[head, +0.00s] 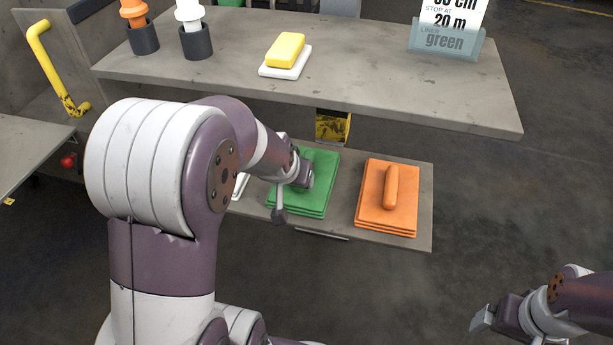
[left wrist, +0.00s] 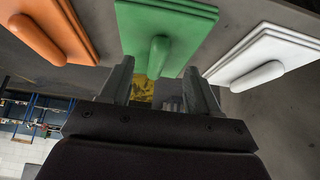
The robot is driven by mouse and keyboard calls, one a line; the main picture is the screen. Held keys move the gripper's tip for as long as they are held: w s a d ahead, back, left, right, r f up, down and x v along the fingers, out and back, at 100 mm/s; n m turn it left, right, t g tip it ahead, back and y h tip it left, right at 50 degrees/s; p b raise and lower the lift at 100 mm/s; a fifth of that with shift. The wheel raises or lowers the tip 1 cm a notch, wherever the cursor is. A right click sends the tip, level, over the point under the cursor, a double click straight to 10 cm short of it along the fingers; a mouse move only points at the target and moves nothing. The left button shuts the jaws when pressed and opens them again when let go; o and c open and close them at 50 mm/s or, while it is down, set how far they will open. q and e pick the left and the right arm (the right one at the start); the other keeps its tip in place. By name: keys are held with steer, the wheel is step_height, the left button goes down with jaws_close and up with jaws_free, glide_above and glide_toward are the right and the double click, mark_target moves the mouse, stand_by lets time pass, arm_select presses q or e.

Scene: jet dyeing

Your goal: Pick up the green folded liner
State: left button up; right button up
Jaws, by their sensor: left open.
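The green folded liner (head: 321,165) lies on the lower shelf, between a white folded liner and an orange one, partly hidden by my left arm. In the left wrist view the green liner (left wrist: 185,27) shows its rounded green grip (left wrist: 157,57) standing out from it. My left gripper (head: 293,188) is at the green liner. Its open fingers (left wrist: 158,78) lie on either side of the grip's end, with gaps visible; I cannot tell how deep the grip sits between them. My right gripper (head: 481,319) is at the lower right, away from the shelf; its opening is unclear.
The orange liner (head: 370,212) lies right of the green one; the white liner (head: 240,187) is mostly behind my arm. The upper shelf (head: 375,75) overhangs, carrying a yellow block (head: 286,48), spools in dark cups and a sign (head: 446,41) reading green.

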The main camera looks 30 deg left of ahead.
arm_select(q)
steer(key=w, duration=0.1)
steer(key=w+a+b, duration=0.1)
steer(key=w, duration=0.1)
steer(key=w+b, duration=0.1)
steer(key=w, duration=0.1)
steer(key=shift+a+f, duration=0.15)
steer(key=shift+f, duration=0.2)
steer(key=b+x, duration=0.3)
steer(key=x, duration=0.1)
steer(key=shift+w+f, duration=0.2)
steer(key=shift+w, duration=0.15)
steer(key=shift+w+a+f, duration=0.1)
steer(key=shift+w, duration=0.05)
jaws_close()
